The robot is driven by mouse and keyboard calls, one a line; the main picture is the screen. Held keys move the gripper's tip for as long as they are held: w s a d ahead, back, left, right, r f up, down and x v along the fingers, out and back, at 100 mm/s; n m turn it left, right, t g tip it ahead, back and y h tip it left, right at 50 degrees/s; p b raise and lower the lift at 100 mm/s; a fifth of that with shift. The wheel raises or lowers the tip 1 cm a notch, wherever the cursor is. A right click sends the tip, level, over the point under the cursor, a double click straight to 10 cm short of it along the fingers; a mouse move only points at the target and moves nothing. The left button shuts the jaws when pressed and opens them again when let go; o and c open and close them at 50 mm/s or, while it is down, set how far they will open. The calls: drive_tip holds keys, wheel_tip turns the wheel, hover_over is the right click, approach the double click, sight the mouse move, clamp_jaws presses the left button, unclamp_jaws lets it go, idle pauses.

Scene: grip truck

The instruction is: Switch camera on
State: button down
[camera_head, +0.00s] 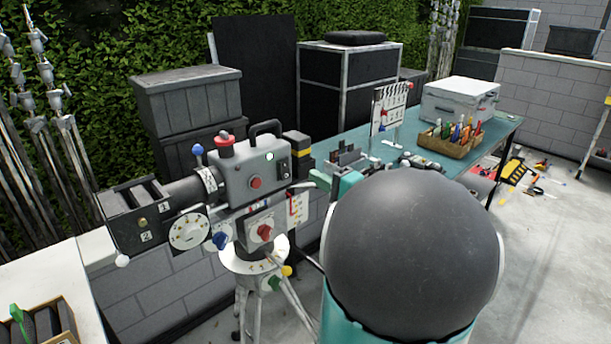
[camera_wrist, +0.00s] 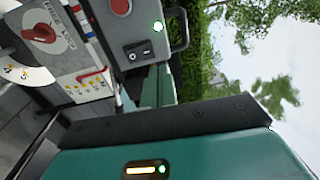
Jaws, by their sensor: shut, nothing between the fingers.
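The grey film camera (camera_head: 240,170) stands on a tripod left of centre in the head view, with a black handle on top. In the wrist view the picture is turned; the switch (camera_wrist: 138,53) and lit lamp (camera_wrist: 158,27) show plainly. My gripper (camera_wrist: 160,82) is shut and empty, with its teal fingers close beside the switch panel. I cannot tell whether they touch it. In the head view my dark round arm joint hides much of the gripper.
A teal table (camera_head: 360,140) behind holds a wooden box of tools (camera_head: 452,140), a white case (camera_head: 460,100) and a panel of small parts. Dark crates (camera_head: 188,100) stand at the back. A white bench (camera_head: 40,275) is at lower left. Tripod legs stand below the camera.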

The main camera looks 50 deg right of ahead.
drive_tip(key=s, duration=0.3)
drive_tip(key=shift+s+a+r, duration=0.1)
drive_tip(key=shift+s+r, duration=0.05)
drive_tip(key=shift+r, duration=0.1)
drive_tip(key=shift+a, duration=0.15)
drive_tip(key=w+a+f+n+g+y, duration=0.2)
drive_tip(key=a+n+g+y, duration=0.25)
drive_tip(key=a, duration=0.75)
drive_tip(key=w+a+f+n+g+y, duration=0.25)
drive_tip(key=a+n+g+y, duration=0.2)
drive_tip(key=a, duration=0.85)
drive_tip(key=s+a+f+n+g+h, duration=0.2)
drive_tip(key=s+a+n+g+h, duration=0.2)
drive_tip(key=s+a+n+h, duration=0.3)
drive_tip(key=s+a+n, duration=0.2)
drive_tip(key=a+n, duration=0.1)
drive_tip(key=a, duration=0.2)
drive_tip(key=shift+s+f, duration=0.3)
